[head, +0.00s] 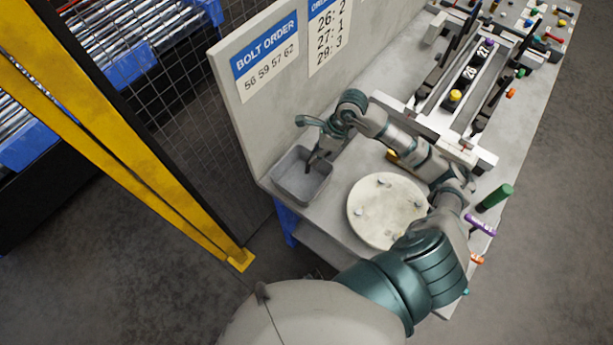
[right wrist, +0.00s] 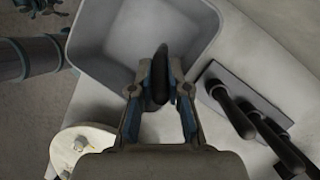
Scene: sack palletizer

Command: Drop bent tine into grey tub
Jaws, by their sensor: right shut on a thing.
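The grey tub (head: 287,190) stands on the bench below the sign board. It also fills the top of the right wrist view (right wrist: 105,52), and its visible floor looks empty. My right gripper (head: 316,156) points down at the tub's right-hand side. In the right wrist view my right gripper (right wrist: 160,78) is shut on a slim dark piece, the bent tine (right wrist: 160,88). The tine shows against the inside of the tub, clear of its floor as far as I can tell. Its bend is hard to make out. My left gripper is not in view.
A round pale plate (head: 372,228) with several small pegs lies close to the tub. Dark-handled tools (right wrist: 236,115) sit beside the tub in the right wrist view. A rail fixture (head: 425,122) stands farther along. A yellow post (head: 150,150) and mesh fence are at left.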

